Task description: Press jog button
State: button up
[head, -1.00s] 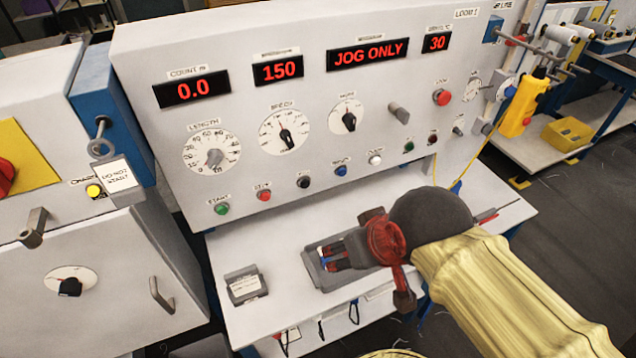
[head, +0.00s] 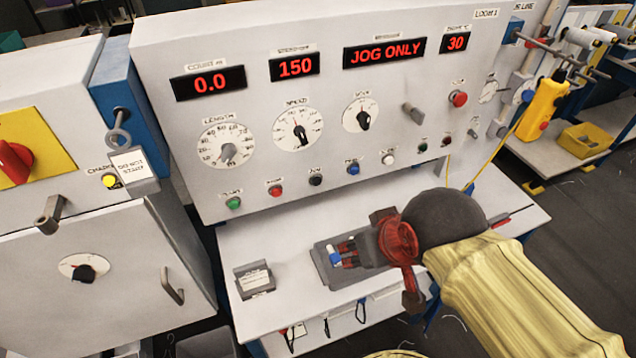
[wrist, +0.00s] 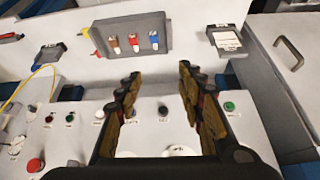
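The jog button is a small black button (head: 315,180) low on the loom's white panel, between a red button (head: 274,190) and a blue button (head: 352,168); its label reads roughly JOG. In the wrist view, which looks upside down, the black button (wrist: 163,110) shows between my two fingers. My gripper (wrist: 158,76) is open and empty, its fingers wide apart. In the head view my gripper (head: 385,240) hangs in front of the panel, lower right of the black button and apart from it; its fingertips are hard to make out.
A grey tray (head: 325,268) with small colored pieces lies on the white shelf below the panel. A small labelled block (head: 254,281) sits left of it. Green (head: 233,203) and white (head: 388,159) buttons share the row. A yellow pendant (head: 542,108) hangs at right. A display reads JOG ONLY.

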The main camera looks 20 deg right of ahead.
grip_shut()
dwell(1.6)
